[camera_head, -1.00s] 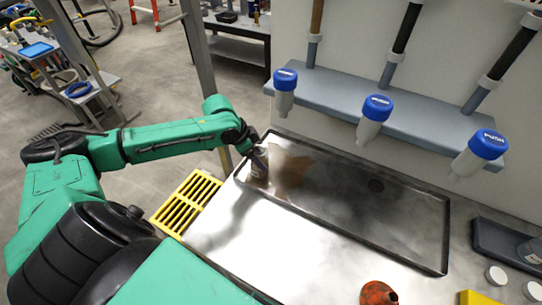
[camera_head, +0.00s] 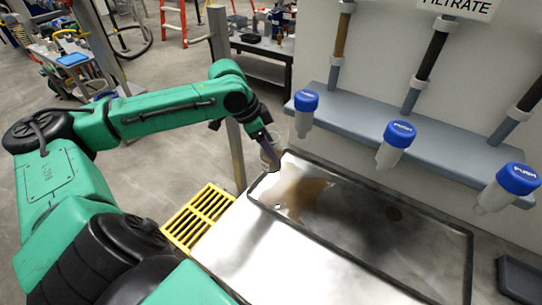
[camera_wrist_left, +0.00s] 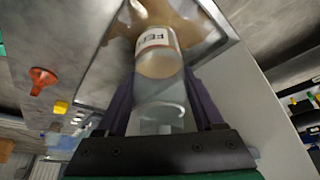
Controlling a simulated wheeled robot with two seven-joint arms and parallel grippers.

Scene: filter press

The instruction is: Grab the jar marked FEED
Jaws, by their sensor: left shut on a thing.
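The clear jar marked FEED (camera_wrist_left: 155,42) has a white label with dark letters and a pale tan fill in the wrist view. My left gripper (camera_wrist_left: 160,92) is shut on it, with one dark purple finger on each side. In the head view the jar (camera_head: 269,152) shows at the end of my left arm, over the far left corner of the metal tray. My left gripper (camera_head: 272,150) partly hides it there. My right gripper is not in view.
The shallow metal tray (camera_head: 400,232) has a brown stain. A yellow grate (camera_head: 200,215) and a metal post (camera_head: 234,155) stand left of the tray. An orange funnel (camera_wrist_left: 42,78) shows in the wrist view.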

